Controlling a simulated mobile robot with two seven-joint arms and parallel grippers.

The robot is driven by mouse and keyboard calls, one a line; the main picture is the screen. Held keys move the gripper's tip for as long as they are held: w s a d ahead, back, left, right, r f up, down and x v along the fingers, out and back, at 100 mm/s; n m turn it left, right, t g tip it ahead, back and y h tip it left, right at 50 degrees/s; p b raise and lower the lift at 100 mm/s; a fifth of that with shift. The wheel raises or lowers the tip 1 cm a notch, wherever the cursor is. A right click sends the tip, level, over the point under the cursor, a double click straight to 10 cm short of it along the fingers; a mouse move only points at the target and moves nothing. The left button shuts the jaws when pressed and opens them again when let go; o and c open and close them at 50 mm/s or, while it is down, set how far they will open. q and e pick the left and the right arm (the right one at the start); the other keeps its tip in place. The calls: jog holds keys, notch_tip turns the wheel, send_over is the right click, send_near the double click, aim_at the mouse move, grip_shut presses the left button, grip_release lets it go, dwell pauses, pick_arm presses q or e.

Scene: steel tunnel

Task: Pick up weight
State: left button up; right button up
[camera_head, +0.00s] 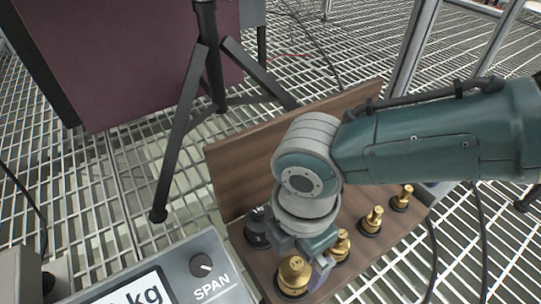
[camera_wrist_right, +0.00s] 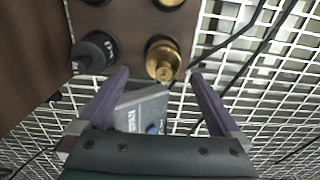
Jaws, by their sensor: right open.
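Several brass weights of graded size stand in a row on a brown wooden rack. The largest brass weight (camera_head: 293,275) is nearest the front, with another brass weight (camera_head: 340,245) behind it and smaller ones (camera_head: 372,218) further right. A dark weight (camera_head: 257,228) stands on the rack to the left, partly hidden by my right arm. My right gripper (camera_head: 312,262) is low over the front of the rack. In the right wrist view the gripper (camera_wrist_right: 160,78) is open, with a brass weight (camera_wrist_right: 163,58) just beyond and between the fingertips. The dark weight (camera_wrist_right: 93,52) is left of the fingers. My left gripper is not in view.
The wooden rack (camera_head: 240,170) has a raised back board. A grey scale box (camera_head: 205,270) with a SPAN knob and kg display stands at the front left. A black tripod (camera_head: 185,130) stands behind it on the metal grating. Dark cables lie to the right.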

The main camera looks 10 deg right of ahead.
aim_at(295, 272)
jog(key=f+b, duration=0.2)
jog(key=f, duration=0.1)
jog(key=f+b, duration=0.3)
jog(key=shift+s+d+f, duration=0.2)
jog(key=shift+f, duration=0.2)
jog(key=shift+r, duration=0.1)
jog(key=shift+c, duration=0.2)
grip_shut()
jog(key=shift+r, duration=0.1)
